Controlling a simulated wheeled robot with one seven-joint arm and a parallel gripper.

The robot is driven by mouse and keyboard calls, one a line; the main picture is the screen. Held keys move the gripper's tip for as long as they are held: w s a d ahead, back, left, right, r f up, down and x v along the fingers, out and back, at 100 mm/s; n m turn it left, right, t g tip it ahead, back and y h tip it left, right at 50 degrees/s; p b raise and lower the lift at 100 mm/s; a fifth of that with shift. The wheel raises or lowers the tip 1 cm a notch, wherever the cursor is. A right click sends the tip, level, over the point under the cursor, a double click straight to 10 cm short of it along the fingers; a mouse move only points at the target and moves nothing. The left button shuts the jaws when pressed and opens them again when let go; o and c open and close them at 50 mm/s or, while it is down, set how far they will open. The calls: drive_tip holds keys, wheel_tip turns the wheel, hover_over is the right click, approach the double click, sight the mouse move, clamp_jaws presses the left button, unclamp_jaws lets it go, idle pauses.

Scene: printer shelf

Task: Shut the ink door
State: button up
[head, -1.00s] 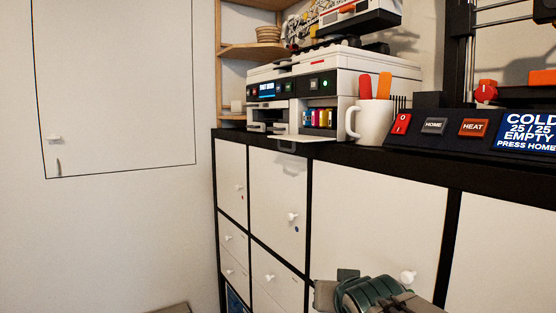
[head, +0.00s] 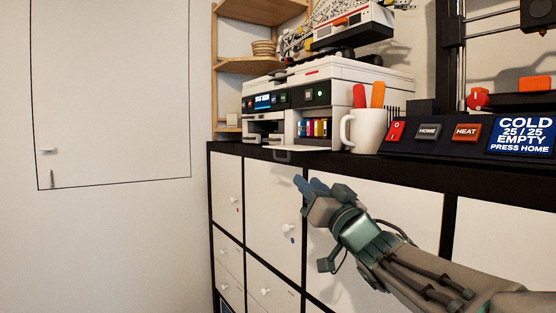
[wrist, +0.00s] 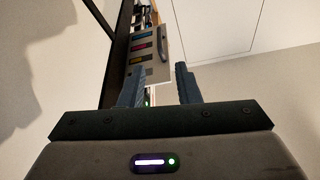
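The white printer (head: 345,75) stands on the black-topped shelf unit. Its ink door (head: 290,148) is down, a flat pale flap reaching out past the shelf's front edge, with a grey handle (head: 282,156) at its outer end. Coloured ink cartridges (head: 315,128) show in the open bay. My gripper (head: 309,184) is below and slightly right of the flap, in front of the cabinet fronts, apart from it. In the wrist view my gripper (wrist: 158,68) is open and empty, with the ink door (wrist: 155,73) and cartridges (wrist: 141,45) seen beyond the fingers.
A white mug (head: 362,131) with red and orange handles in it stands right of the printer. A control panel (head: 440,135) with a screen lies further right. Cabinet doors with small knobs (head: 291,228) fill the front below. Wooden shelves (head: 250,66) stand behind at the left.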

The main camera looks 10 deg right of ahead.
sight(285, 160)
drive_tip(key=p+x, duration=0.3)
drive_tip(key=x, duration=0.8)
drive_tip(key=shift+w+a+r, duration=0.1)
drive_tip(key=shift+w, duration=0.2)
clamp_jaws()
